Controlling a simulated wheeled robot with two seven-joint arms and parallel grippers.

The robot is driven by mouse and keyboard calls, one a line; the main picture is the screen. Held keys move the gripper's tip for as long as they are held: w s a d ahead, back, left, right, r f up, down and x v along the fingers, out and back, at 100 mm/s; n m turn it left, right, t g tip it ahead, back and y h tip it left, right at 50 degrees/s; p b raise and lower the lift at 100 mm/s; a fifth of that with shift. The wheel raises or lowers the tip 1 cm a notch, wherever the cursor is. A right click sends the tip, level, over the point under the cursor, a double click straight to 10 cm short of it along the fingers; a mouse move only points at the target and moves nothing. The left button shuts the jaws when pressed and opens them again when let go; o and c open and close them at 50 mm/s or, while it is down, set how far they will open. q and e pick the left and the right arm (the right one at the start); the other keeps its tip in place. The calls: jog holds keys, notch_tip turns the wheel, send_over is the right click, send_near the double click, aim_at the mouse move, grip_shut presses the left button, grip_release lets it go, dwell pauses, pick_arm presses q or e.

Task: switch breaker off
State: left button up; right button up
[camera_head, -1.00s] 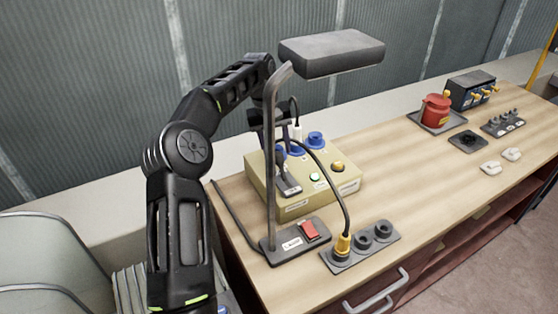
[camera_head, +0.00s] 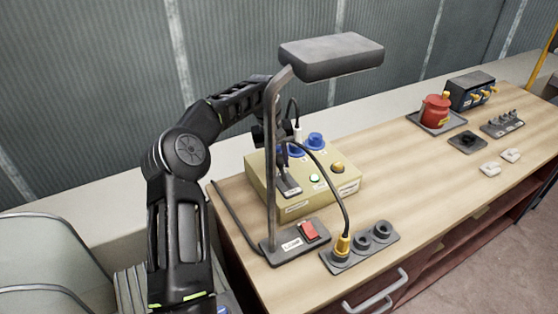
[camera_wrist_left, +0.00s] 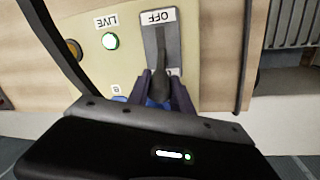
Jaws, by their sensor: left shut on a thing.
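The breaker box (camera_head: 262,178) is cream-coloured and stands on the bench. Its dark breaker plate (camera_head: 290,188) is on the left of its top. In the left wrist view the black breaker lever (camera_wrist_left: 160,75) runs from near an OFF label (camera_wrist_left: 156,16) down between the jaws. My left gripper (camera_wrist_left: 160,90) is shut on the lever; in the head view it (camera_head: 281,152) is partly hidden by the lamp post. The green LIVE light (camera_wrist_left: 110,41) looks lit. The lever's exact setting is hard to tell. My right gripper is out of view.
A lamp (camera_head: 332,56) with a thin post (camera_head: 270,190) and a red switch (camera_head: 309,230) stands in front of the box. A cable arcs to a yellow plug (camera_head: 343,246) in a socket strip (camera_head: 372,240).

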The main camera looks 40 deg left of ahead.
pick_arm(q)
grip_shut()
dwell(0.9)
